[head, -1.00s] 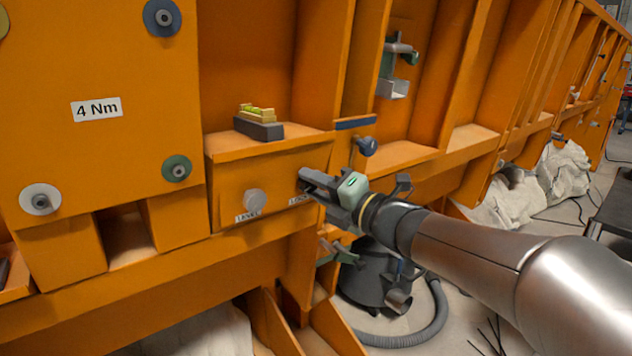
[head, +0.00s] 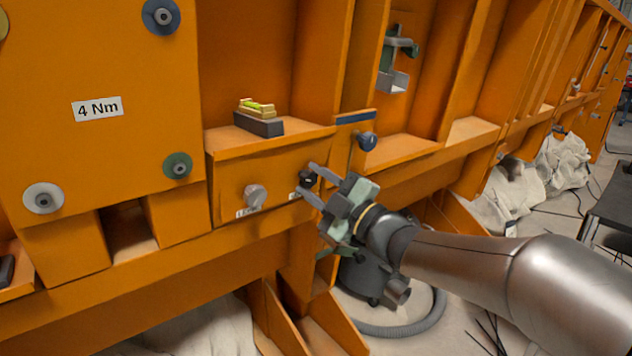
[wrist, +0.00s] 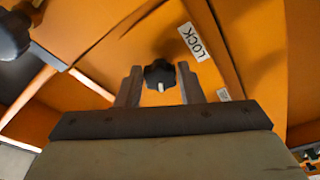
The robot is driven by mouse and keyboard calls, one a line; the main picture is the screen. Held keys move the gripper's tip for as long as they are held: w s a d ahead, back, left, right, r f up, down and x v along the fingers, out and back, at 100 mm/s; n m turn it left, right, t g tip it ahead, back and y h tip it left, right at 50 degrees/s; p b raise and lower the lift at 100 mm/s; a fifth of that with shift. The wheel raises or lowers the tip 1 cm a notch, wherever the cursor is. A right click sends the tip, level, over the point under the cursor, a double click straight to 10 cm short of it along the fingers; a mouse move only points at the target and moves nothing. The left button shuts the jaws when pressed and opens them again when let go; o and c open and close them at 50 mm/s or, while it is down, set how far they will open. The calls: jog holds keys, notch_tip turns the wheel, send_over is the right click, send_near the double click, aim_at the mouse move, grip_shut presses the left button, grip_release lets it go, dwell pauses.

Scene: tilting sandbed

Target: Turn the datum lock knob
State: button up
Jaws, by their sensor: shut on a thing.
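The dark lock knob (head: 307,176) sits on the front of the orange box (head: 281,168), beside a partly covered label. In the wrist view the black knob (wrist: 159,74) has a pale mark on its lower side, and the LOCK label (wrist: 194,42) is up and to its right. My gripper (head: 314,186) is at the knob, with one finger above and one below it in the head view. In the wrist view my gripper (wrist: 160,82) has a finger on each side of the knob and is shut on it. Exact finger contact is hard to see.
A pale knob (head: 256,196) is just left on the same box. A yellow-green level on a dark block (head: 259,120) rests on the box top. A blue knob (head: 367,141) is close to the right. A vacuum and hose (head: 362,280) stand on the floor below.

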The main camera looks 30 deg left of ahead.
jog(key=m+t, duration=0.1)
jog(key=m, duration=0.5)
jog(key=shift+y, duration=0.3)
jog(key=shift+s+f+m+t+p, duration=0.1)
jog(key=shift+m+t+p, duration=0.25)
jog(key=shift+m, duration=1.1)
jog(key=shift+s+f+m+t+p, duration=0.15)
jog(key=shift+m+t, duration=0.3)
jog(key=shift+m, duration=1)
jog(key=shift+w+a+r+t, duration=0.1)
jog(key=shift+t, duration=0.2)
jog(key=o, duration=0.9)
jog(key=shift+c, duration=0.2)
jog(key=p+v, duration=0.2)
jog(key=v, duration=1.5)
jog(key=shift+d, duration=0.3)
